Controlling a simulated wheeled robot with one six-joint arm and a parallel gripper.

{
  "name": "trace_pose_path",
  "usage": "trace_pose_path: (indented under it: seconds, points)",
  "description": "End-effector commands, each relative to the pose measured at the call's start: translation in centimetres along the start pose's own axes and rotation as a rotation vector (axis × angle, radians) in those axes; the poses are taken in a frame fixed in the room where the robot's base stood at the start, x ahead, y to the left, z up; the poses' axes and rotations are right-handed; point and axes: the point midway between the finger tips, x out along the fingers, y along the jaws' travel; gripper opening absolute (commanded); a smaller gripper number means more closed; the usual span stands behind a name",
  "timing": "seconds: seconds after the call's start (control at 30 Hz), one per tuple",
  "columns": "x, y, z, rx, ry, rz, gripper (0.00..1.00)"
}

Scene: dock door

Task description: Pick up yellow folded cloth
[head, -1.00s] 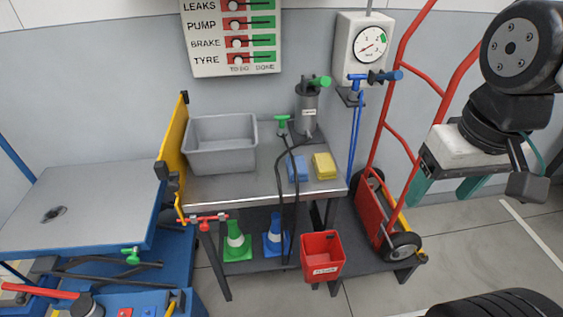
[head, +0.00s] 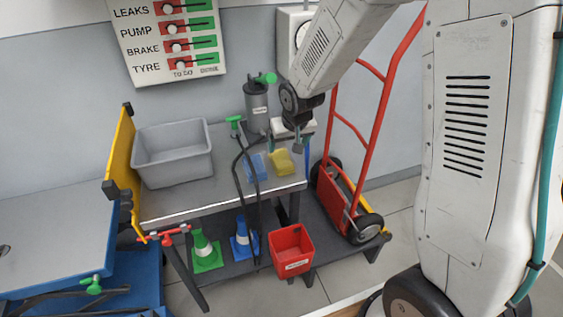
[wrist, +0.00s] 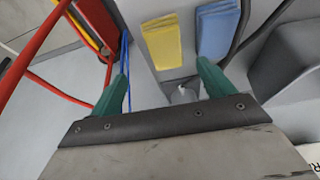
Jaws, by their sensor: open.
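The yellow folded cloth (head: 283,164) lies flat on the grey bench top, near its right end. In the wrist view the yellow cloth (wrist: 163,46) shows beyond the fingertips, between them and nearer the right one. My gripper (head: 284,146) is open and empty, with its green fingers apart. In the head view it appears just above and behind the cloth. In the wrist view my gripper (wrist: 163,72) spans wider than the cloth. A gap seems to remain; the exact height is hard to tell.
A blue folded cloth (head: 256,168) lies just left of the yellow one. A black hose (head: 239,168) hangs over the bench. A grey canister (head: 256,106) and a grey bin (head: 172,153) stand on the bench. A red hand truck (head: 340,195) stands at its right.

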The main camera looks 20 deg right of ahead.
Motion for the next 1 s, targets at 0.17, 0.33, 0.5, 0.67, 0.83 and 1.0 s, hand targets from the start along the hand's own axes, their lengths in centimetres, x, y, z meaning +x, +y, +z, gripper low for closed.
trace_pose_path:
  seconds: [0.17,0.33,0.5,0.67,0.83,1.0]
  points:
    - [2.1,-0.2,-0.2,0.002,0.006,-0.004,0.81]
    - [3.9,-0.3,-0.2,0.002,0.006,-0.005,0.81]
    - [5.9,-0.7,-0.2,0.000,0.004,-0.005,0.81]
    - [8.2,-0.9,-0.2,0.001,0.005,-0.004,0.81]
    - [9.1,-1.0,-0.3,0.000,0.007,-0.005,0.81]
    - [9.0,-1.0,-0.3,0.001,0.007,-0.005,0.81]
